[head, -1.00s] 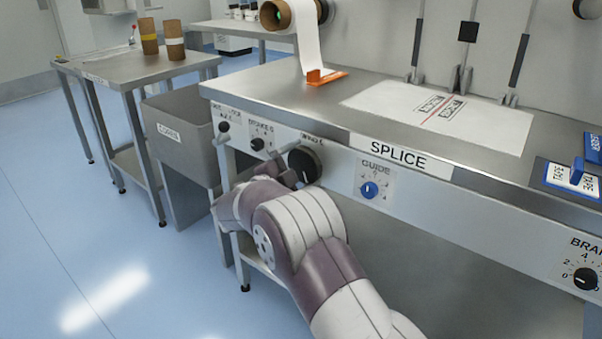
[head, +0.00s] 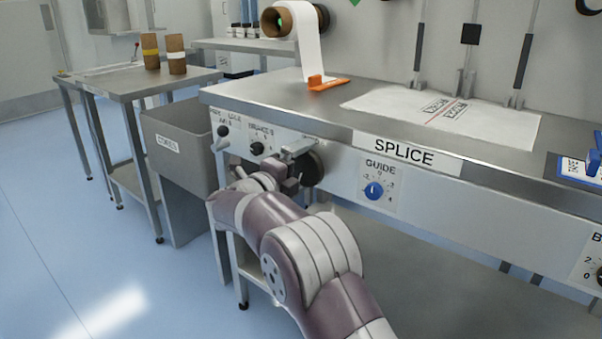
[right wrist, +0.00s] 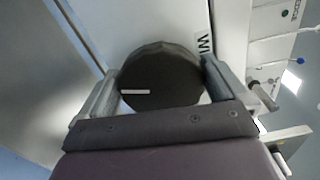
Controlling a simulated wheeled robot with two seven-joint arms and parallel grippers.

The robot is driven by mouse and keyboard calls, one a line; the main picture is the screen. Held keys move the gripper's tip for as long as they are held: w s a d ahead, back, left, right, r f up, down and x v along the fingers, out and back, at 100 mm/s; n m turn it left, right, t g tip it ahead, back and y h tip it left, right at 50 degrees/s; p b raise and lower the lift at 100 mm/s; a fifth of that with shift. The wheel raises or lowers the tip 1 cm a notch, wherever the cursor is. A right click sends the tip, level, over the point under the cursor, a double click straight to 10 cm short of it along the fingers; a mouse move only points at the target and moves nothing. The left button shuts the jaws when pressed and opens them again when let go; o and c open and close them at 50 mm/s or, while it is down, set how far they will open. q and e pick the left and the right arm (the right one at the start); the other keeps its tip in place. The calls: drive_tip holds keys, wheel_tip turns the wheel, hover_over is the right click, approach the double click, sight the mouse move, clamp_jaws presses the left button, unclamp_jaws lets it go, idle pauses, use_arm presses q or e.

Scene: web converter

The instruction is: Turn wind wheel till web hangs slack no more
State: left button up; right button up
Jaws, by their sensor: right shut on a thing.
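The wind wheel (head: 315,167) is a round black knob on the bench's front panel, left of the SPLICE label. In the head view my gripper partly hides it. In the right wrist view the wheel (right wrist: 165,68) shows a short white mark and sits between the two fingers. My right gripper (head: 290,167) is shut on the wheel, with a finger on either side of it (right wrist: 160,90). The white web (head: 312,45) hangs from the roll at the back down to an orange piece (head: 326,83) on the bench top. My left gripper is not in view.
A blue GUIDE knob (head: 374,190) is right of the wheel. Smaller black knobs, including the BRAKES knob (head: 257,149), are to its left. A grey bin (head: 180,145) stands left of the bench. A side table (head: 125,82) holds two brown cores. The floor at left is clear.

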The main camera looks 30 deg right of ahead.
drive_tip(key=shift+f, duration=0.1)
idle(0.4)
drive_tip(key=o, duration=0.6)
drive_tip(key=p+v, duration=0.3)
drive_tip(key=v, duration=0.9)
drive_tip(key=shift+s+a+p, duration=0.2)
drive_tip(key=shift+a+p, duration=0.15)
drive_tip(key=shift+p, duration=0.05)
